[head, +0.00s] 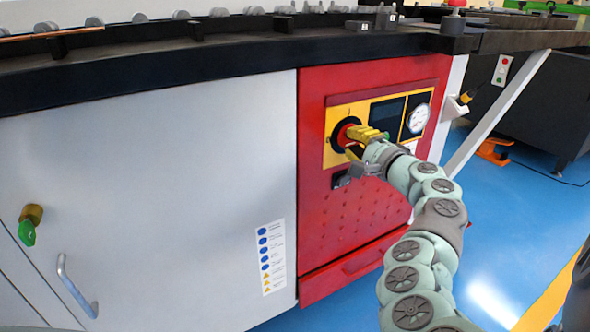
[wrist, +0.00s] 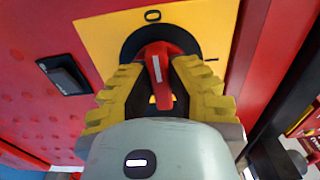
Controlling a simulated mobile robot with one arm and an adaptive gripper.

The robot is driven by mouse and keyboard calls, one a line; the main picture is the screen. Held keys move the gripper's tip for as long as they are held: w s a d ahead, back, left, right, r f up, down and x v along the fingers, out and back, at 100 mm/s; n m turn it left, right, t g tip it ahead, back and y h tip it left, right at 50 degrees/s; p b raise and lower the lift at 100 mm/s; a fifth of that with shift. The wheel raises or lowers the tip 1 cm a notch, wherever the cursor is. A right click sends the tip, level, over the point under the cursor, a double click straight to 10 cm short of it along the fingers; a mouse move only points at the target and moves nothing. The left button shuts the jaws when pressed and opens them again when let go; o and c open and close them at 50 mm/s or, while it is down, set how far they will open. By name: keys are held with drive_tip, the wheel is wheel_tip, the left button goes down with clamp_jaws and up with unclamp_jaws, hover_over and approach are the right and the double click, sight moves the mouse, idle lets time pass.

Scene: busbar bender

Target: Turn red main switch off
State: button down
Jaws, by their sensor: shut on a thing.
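The red main switch (head: 348,132) is a rotary knob on a black round plate, set in a yellow panel (head: 334,152) on the red cabinet front. In the wrist view its red handle (wrist: 158,62) stands between the two yellow ridged fingers, its white line pointing up toward the O mark (wrist: 152,15). A short dash mark (wrist: 211,60) lies to the right of the plate. My gripper (head: 360,142) is shut on the handle, a finger on each side.
A dark display (head: 387,116) and a round gauge (head: 418,118) sit right of the switch. A small black fitting (head: 342,180) is below it. The dark machine bed (head: 250,57) overhangs the cabinet. A grey door (head: 150,190) is at left; open blue floor (head: 510,220) at right.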

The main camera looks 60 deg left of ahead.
drive_tip(key=c, duration=0.9)
unclamp_jaws()
drive_tip(key=shift+a, duration=0.1)
drive_tip(key=shift+d, duration=0.2)
drive_tip(key=shift+d, duration=0.65)
drive_tip(key=s+d, duration=0.1)
drive_tip(key=d, duration=0.9)
drive_tip(key=shift+d, duration=0.2)
